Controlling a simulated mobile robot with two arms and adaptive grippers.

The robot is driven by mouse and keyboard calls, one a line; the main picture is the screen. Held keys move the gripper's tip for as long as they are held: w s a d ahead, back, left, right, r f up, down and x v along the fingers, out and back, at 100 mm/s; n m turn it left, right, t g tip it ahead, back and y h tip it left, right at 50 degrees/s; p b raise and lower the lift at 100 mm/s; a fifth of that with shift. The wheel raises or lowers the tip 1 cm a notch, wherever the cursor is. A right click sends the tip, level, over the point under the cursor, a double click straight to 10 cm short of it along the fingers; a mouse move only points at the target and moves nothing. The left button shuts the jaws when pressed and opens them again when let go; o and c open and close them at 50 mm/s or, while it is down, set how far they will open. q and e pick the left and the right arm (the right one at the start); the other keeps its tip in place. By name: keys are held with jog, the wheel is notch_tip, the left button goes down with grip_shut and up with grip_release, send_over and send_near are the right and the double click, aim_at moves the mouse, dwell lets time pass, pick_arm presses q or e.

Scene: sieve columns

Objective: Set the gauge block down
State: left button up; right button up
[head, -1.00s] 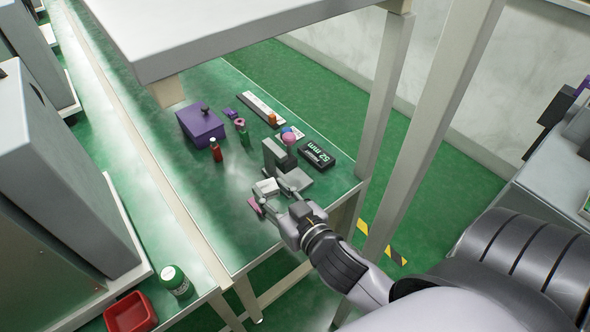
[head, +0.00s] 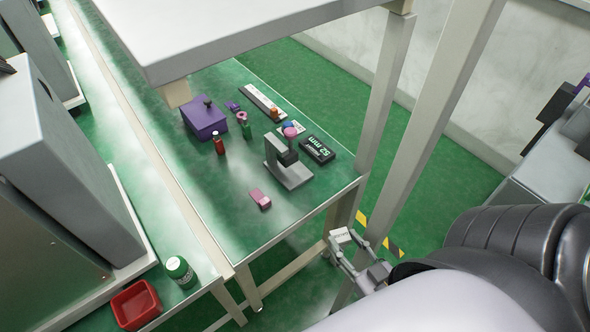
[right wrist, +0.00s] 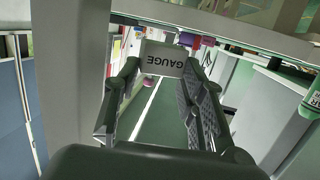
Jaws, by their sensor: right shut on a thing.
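The gauge block (right wrist: 165,60) is a white block with "GAUGE" printed on it. My right gripper (right wrist: 160,80) is shut on it in the right wrist view, with a finger on each side. In the head view the right gripper (head: 347,246) holds the block (head: 341,236) beyond the near right edge of the green-topped table (head: 225,225), over the floor and apart from the tabletop. The left gripper is not in view.
On the table are a grey measuring stand (head: 288,168), a black "52 mm" display (head: 317,150), a pink block (head: 260,198), a purple box (head: 204,119) and small bottles.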

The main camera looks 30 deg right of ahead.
send_near(296, 177)
jog(key=w, duration=0.1)
jog(key=w+r, duration=0.1)
jog(key=w, duration=0.1)
jog(key=w+r, duration=0.1)
jog(key=w, duration=0.1)
jog(key=shift+w+d+r+b, duration=0.1)
jog(key=shift+w+d+b, duration=0.15)
jog(key=shift+d+b, duration=0.1)
jog(key=x, duration=0.4)
jog(key=shift+w+b, duration=0.25)
jog(key=shift+b, duration=0.15)
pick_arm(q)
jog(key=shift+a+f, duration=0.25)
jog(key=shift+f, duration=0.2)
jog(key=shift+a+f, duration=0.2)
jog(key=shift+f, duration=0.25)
pick_arm(e)
jog(key=shift+s+r, duration=0.1)
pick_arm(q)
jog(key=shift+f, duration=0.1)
pick_arm(e)
jog(key=o, duration=1.2)
